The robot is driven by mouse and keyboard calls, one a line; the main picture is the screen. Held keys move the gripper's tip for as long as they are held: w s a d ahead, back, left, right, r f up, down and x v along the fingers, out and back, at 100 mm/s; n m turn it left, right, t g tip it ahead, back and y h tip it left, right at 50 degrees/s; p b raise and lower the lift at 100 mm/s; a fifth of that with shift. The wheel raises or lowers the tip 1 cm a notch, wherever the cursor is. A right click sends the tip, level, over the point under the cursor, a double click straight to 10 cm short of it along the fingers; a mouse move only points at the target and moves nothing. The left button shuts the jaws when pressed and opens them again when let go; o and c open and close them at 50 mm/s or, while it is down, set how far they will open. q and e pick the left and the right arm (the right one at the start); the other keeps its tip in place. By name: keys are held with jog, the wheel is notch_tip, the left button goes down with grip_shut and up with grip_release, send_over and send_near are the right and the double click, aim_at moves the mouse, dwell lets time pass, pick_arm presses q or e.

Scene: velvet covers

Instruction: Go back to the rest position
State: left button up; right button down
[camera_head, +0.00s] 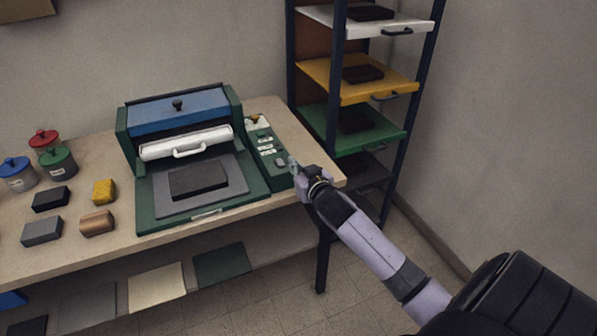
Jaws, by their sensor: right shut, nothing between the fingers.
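My right gripper (294,166) is shut and empty at the right end of the table, beside the green control panel (265,147) of the press machine. The gripper's tips are close to the panel's front right edge; whether they touch it I cannot tell. My right arm reaches in from the lower right. The machine (179,111) has a blue top cover, a white roller with a handle, and a green bed (151,213). A dark block (198,180) lies on the grey plate of the bed. My left gripper is out of view.
The table (115,251) holds lidded jars (43,142), a yellow sponge (104,192), a brown block (97,223) and dark blocks (51,199) at left. A rack (338,80) with coloured shelves stands right behind the table. Coloured sheets (156,287) lie below. Floor right of the table is open.

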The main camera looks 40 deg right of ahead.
jog(key=shift+v, duration=0.95)
jog(key=shift+f, duration=0.1)
jog(key=s+a+f+g, duration=0.1)
jog(key=s+f+g, duration=0.1)
jog(key=f, duration=0.7)
jog(key=s+f+g, duration=0.2)
jog(key=f, duration=0.7)
jog(key=s+a+f+n+g+y, duration=0.1)
jog(key=s+a+f+g, duration=0.15)
jog(key=s+f, duration=0.65)
jog(key=s+a+f+n+g+y, duration=0.1)
jog(key=s+a+f+g, duration=0.3)
jog(key=f, duration=0.9)
jog(key=s+a+f+n+g, duration=0.1)
jog(key=s+a+f, duration=0.2)
jog(key=s, duration=0.8)
jog(key=s+a+f+n+g+y, duration=0.1)
jog(key=s+a+f, duration=0.2)
jog(key=s+f, duration=0.4)
jog(key=s+a+f+n+g, duration=0.1)
jog(key=s+a+f, duration=0.2)
jog(key=s, duration=1.2)
notch_tip(320, 180, down, 3)
jog(key=shift+a+r+g+y, duration=0.15)
jog(key=shift+a+g+y, duration=0.15)
jog(key=shift+a+g, duration=0.05)
